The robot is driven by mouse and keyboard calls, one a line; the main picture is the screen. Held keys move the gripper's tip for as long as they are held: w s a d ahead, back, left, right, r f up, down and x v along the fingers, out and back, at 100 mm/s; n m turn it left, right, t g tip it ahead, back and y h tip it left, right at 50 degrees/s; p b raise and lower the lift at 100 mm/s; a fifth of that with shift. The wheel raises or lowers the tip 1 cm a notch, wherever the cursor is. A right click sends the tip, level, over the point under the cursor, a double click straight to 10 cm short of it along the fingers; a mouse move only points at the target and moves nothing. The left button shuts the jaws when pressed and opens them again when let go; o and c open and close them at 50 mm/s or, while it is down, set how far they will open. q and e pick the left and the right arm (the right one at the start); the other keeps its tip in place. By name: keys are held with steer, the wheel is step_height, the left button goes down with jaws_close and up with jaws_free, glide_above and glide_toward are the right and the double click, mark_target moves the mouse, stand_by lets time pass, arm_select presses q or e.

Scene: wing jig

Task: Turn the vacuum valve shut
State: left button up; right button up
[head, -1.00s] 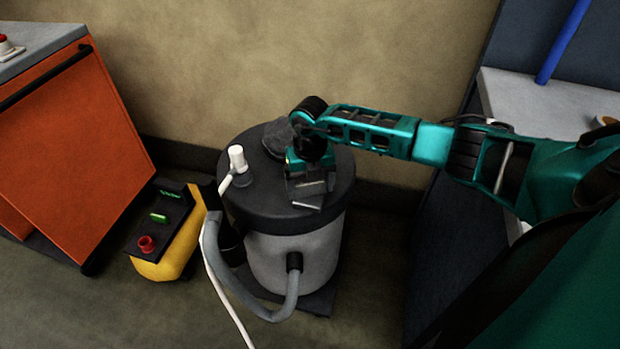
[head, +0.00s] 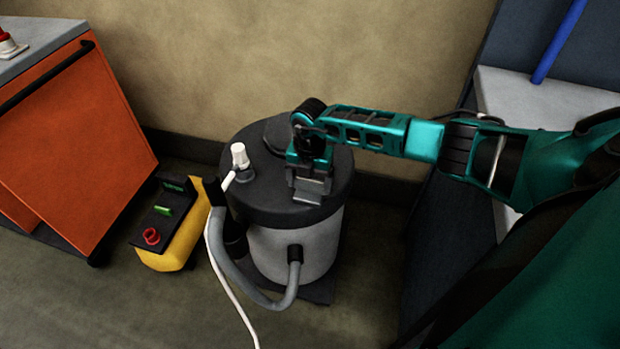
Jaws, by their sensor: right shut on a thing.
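A vacuum unit with a grey drum (head: 300,245) and dark round lid (head: 265,200) stands on the floor in the middle. My right gripper (head: 311,191) points down onto the right part of the lid and is shut on the vacuum valve there. The valve is mostly hidden behind the jaws, so I cannot read its angle. A white upright fitting (head: 239,155) stands on the lid's left side, apart from the gripper. My left gripper is not in view.
A yellow box (head: 178,250) with a red button (head: 152,236) and green switch stands left of the drum. A grey hose (head: 243,287) loops at the front. An orange cabinet (head: 75,140) is at left, a pale worktop (head: 530,100) at right.

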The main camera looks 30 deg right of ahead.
stand_by(0.3)
steer(key=o, duration=0.8)
steer(key=shift+o, duration=0.2)
steer(key=shift+r, duration=0.1)
step_height(320, 180, up, 13)
steer(key=p, duration=0.1)
steer(key=shift+p, duration=0.35)
steer(key=shift+s, duration=0.1)
